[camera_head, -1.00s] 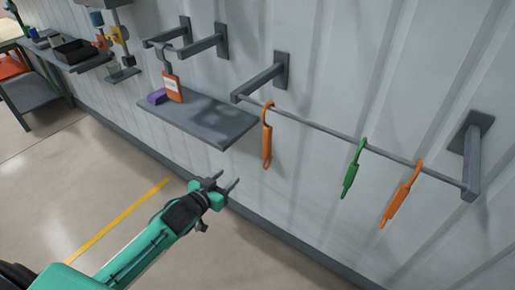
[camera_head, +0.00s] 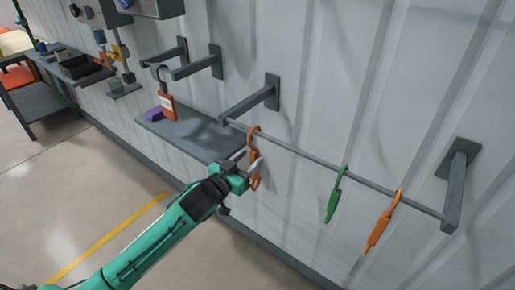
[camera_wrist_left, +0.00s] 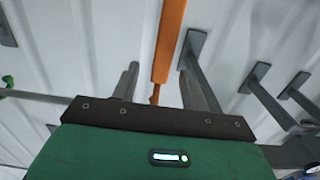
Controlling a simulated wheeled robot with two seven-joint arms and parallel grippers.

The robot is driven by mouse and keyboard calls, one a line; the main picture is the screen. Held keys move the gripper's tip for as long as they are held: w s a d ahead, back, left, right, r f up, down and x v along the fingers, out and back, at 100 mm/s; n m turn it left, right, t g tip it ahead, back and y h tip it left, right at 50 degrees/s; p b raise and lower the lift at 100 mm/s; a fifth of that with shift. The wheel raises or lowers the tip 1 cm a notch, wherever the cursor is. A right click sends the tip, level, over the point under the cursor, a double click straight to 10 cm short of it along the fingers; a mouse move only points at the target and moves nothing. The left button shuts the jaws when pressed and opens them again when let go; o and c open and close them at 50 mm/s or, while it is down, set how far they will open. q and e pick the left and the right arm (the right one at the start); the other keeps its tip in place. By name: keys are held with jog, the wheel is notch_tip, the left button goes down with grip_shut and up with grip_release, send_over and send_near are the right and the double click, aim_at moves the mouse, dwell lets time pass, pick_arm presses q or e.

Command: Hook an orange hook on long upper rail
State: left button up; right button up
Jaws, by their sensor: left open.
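A long grey rail (camera_head: 300,153) runs along the wall on brackets. An orange hook (camera_head: 253,142) hangs near its left end. A green hook (camera_head: 335,196) and a second orange hook (camera_head: 380,222) hang further right on it. My left gripper (camera_head: 250,162) is open at the leftmost orange hook, its fingers overlapping the hook's lower part. In the left wrist view this orange hook (camera_wrist_left: 169,42) stands between the two spread fingers, which look not closed on it. Whether they touch it, I cannot tell. My right gripper is not in view.
A grey shelf (camera_head: 190,132) left of my gripper holds a purple block (camera_head: 154,114). An orange tag-like hook (camera_head: 167,106) hangs above it near short wall brackets (camera_head: 200,66). The floor (camera_head: 90,190) in front is open.

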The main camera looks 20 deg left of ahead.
aim_at(252, 156)
pick_arm(q)
jog(key=p+x, duration=0.1)
jog(key=x, duration=0.3)
jog(key=shift+w+d, duration=0.2)
jog(key=shift+w, duration=0.25)
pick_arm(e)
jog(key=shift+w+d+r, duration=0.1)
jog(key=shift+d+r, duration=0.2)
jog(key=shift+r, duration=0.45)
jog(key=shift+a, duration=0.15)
pick_arm(q)
jog(key=shift+c, duration=0.6)
grip_shut()
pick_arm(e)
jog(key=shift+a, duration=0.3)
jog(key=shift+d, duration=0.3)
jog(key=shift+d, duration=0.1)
